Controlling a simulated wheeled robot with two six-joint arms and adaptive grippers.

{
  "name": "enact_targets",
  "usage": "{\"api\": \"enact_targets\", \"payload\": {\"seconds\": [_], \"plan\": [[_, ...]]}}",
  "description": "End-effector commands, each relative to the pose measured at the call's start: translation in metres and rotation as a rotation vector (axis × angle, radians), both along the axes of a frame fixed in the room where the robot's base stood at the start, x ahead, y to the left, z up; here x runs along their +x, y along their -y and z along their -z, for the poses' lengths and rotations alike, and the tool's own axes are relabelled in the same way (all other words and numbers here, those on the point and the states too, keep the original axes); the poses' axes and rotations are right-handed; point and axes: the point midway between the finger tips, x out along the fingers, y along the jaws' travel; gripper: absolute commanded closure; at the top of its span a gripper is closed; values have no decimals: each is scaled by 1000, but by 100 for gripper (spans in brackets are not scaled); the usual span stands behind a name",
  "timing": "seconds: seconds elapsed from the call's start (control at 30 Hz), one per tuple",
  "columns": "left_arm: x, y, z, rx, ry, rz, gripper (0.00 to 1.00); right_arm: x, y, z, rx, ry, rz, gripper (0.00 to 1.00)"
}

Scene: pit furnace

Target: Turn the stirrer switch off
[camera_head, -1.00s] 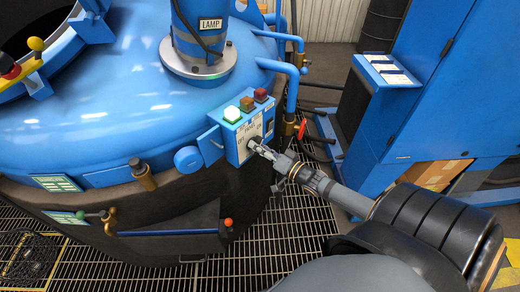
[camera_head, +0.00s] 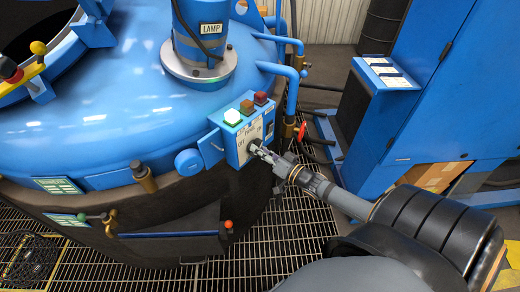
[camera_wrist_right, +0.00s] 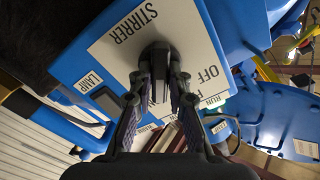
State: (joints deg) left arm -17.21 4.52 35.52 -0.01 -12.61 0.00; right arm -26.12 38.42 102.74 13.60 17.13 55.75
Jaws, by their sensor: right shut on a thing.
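The stirrer switch is a dark knob (camera_wrist_right: 158,54) on a white plate (camera_wrist_right: 125,50) marked STIRRER and OFF in the right wrist view. The plate is on the blue control box (camera_head: 228,154) at the side of the blue furnace. My right gripper (camera_head: 257,149) reaches the box from the right. In the right wrist view its two fingers (camera_wrist_right: 160,88) are shut on the knob, one on each side. The fingers hide part of the knob, and I cannot tell which way it points. My left gripper is not in view.
On top of the box are a bright, lit pale green lamp (camera_head: 232,117), an orange lamp (camera_head: 247,107) and a red lamp (camera_head: 260,98). Blue pipes (camera_head: 291,90) with a red valve handle (camera_head: 301,131) stand close to my right wrist. A blue cabinet (camera_head: 435,90) stands at right.

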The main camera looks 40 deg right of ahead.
Motion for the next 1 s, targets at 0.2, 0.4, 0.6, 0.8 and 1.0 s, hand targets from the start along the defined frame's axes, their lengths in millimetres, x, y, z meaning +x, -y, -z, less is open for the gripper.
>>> {"api": "enact_targets", "payload": {"seconds": [0.2,0.4,0.6,0.8,1.0], "plan": [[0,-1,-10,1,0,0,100,-1,0,-1,-190,45,2,100],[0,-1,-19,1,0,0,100,-1,-1,-2,-373,94,2,100],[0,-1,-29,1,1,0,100,-1,-1,-2,-559,140,1,100],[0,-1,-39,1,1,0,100,-1,-2,-2,-743,187,1,100],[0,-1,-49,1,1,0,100,-1,-2,-1,-925,233,0,100]]}}
